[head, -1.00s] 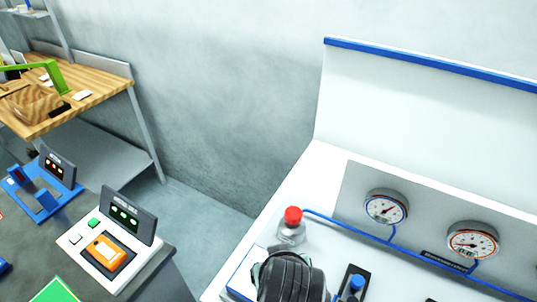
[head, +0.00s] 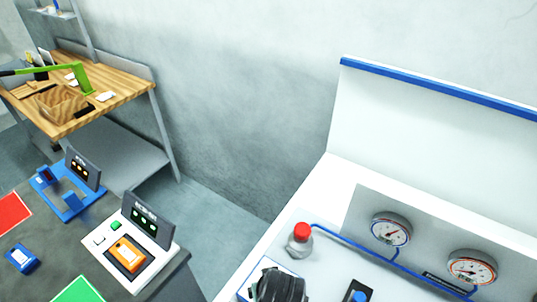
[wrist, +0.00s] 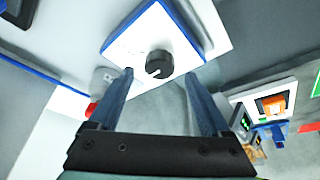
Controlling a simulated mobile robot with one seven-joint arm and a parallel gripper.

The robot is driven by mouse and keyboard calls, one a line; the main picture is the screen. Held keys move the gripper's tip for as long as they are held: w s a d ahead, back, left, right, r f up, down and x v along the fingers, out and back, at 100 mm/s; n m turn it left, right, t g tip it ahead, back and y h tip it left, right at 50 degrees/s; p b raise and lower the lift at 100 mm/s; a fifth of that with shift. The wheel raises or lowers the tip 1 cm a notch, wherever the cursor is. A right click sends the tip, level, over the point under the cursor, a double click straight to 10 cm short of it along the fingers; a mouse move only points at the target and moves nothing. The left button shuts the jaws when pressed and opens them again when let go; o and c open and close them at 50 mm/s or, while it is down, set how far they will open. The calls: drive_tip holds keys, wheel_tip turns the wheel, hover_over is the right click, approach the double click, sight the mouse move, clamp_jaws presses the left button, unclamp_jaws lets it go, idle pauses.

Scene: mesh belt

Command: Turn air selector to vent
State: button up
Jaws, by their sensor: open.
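The air selector is a dark grey round knob (wrist: 159,64) with a pale pointer mark, on a white plate (wrist: 130,45) with blue edges in the wrist view. My gripper (wrist: 156,76) is open, with one finger on each side of the knob in the picture. Whether the fingers reach down around it or hover above it, I cannot tell. No contact shows. In the head view a dark part of my arm (head: 278,287) covers the knob at the bottom edge. I cannot read the plate's markings.
A red-capped fitting (head: 300,240) stands close to my arm on the panel, with a blue line to two gauges (head: 391,230). A blue knob (head: 358,296) is to the right. A grey table with devices (head: 128,254) is at left, across a floor gap.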

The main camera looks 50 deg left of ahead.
drive_tip(key=shift+x, duration=1.45)
clamp_jaws()
